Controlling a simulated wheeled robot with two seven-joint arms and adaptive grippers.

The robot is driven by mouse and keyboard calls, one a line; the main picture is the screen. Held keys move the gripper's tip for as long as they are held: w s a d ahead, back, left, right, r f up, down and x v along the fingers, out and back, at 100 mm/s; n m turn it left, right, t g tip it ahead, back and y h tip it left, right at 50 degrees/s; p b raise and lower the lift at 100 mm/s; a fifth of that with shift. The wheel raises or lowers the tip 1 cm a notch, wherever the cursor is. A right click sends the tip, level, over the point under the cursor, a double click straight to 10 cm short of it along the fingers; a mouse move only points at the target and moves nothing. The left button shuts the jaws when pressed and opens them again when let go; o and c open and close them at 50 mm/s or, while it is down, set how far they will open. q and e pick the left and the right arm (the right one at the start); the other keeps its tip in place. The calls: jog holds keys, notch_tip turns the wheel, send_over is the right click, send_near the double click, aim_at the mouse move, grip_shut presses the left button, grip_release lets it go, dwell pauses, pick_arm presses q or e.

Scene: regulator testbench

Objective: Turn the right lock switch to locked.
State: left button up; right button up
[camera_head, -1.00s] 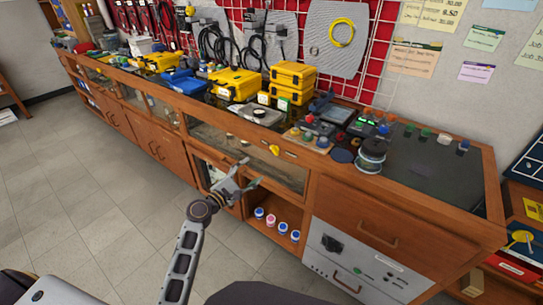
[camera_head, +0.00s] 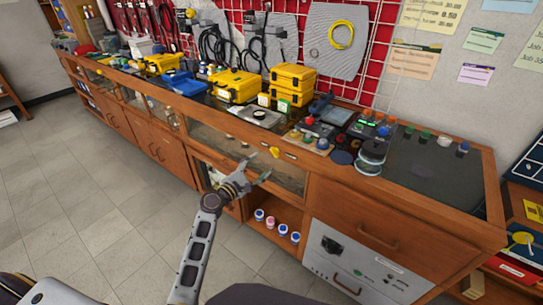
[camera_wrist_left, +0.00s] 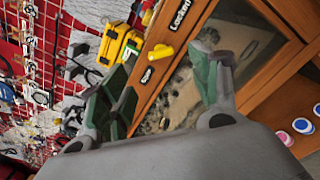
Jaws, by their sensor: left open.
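The right lock switch is a yellow knob (camera_head: 274,152) on the wooden front rail of the bench, above a glass-fronted compartment. In the left wrist view the yellow knob (camera_wrist_left: 160,52) sits between a black "Locked" label (camera_wrist_left: 180,15) and a smaller black label (camera_wrist_left: 147,75), which seems to read "Open". The knob's handle lies crosswise to the rail there, not clearly pointing at either label. My left gripper (camera_head: 257,166) is open and empty, just left of and below the knob. Its green-padded fingers are spread, with the knob seen beyond the gap, apparently untouched. My right gripper is not in view.
The bench top holds yellow cases (camera_head: 293,76), a blue case (camera_head: 186,84) and a spool (camera_head: 371,157) near its front edge. An open shelf below holds several small jars (camera_head: 270,222). The floor (camera_head: 85,200) in front of the bench is clear.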

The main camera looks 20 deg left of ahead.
aim_at(274, 154)
pick_arm(q)
jog(key=shift+x, duration=4.5)
jog(key=shift+c, duration=0.3)
jog(key=c, duration=0.9)
